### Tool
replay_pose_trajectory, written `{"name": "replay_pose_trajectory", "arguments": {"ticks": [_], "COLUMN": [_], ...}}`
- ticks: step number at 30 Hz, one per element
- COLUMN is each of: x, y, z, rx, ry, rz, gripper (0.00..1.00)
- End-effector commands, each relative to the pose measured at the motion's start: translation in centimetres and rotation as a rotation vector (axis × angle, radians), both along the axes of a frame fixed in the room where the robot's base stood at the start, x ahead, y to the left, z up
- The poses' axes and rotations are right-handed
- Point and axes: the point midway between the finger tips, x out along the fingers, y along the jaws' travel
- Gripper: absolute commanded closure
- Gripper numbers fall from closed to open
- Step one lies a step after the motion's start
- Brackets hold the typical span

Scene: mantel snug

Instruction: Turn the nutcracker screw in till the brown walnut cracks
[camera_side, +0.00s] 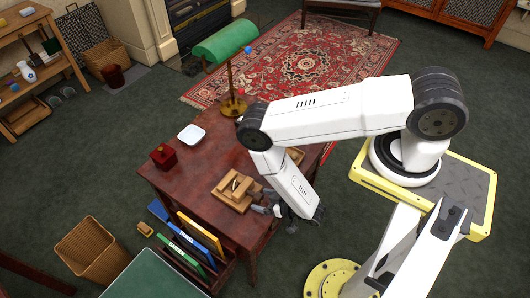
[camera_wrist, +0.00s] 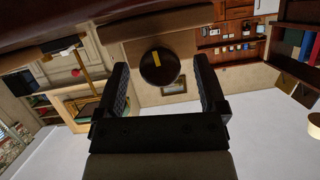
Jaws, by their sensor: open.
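The wooden nutcracker (camera_side: 231,201) lies near the front right edge of the dark red table (camera_side: 190,168). My gripper (camera_side: 264,204) is at its right side, low over the table edge. In the wrist view my gripper (camera_wrist: 159,66) is open, one finger on each side of a dark round knob (camera_wrist: 158,72) with a yellow stripe, which looks like the screw's end. Gaps show between both fingers and the knob. A wooden part of the nutcracker (camera_wrist: 140,24) shows behind it. The brown walnut cannot be made out clearly.
A green lamp (camera_side: 225,42) stands at the table's back. A white dish (camera_side: 191,134) and a red box (camera_side: 163,156) are on the left. Upright folders (camera_side: 195,240) stand by the table's front. The table's middle is clear.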

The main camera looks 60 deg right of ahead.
Motion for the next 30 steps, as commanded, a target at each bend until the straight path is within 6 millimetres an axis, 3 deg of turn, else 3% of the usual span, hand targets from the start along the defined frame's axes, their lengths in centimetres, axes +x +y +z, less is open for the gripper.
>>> {"name": "replay_pose_trajectory", "arguments": {"ticks": [9, 15, 30], "x": [-3.8, -5.2, -6.0], "y": [-0.2, -0.3, -0.4], "z": [1.5, 2.0, 2.5], "rx": [-0.002, 0.000, 0.000], "ry": [0.003, 0.003, 0.001], "rz": [0.004, 0.002, 0.000], "gripper": [0.10, 0.10, 0.10]}}
